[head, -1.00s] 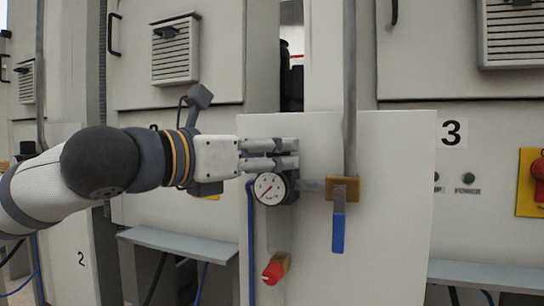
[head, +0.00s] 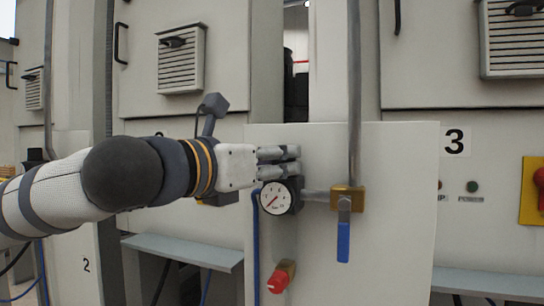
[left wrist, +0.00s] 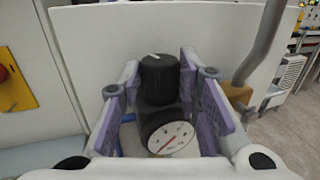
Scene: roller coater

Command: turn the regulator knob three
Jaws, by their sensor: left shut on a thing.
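The regulator on the white panel has a black ribbed knob (left wrist: 160,78) with a light mark on top, seen in the left wrist view. Below the knob is its round white gauge (head: 275,198) with a red needle, which also shows in the left wrist view (left wrist: 170,138). My left gripper (head: 291,161) reaches in from the left, just above the gauge, and its fingers hide the knob in the head view. In the left wrist view its purple finger pads (left wrist: 163,88) stand on both sides of the knob. My right gripper is in neither view.
A brass valve with a blue lever (head: 343,242) hangs from a vertical pipe (head: 354,90) right of the regulator. A red knob (head: 278,281) sits lower on the white panel (head: 395,210).

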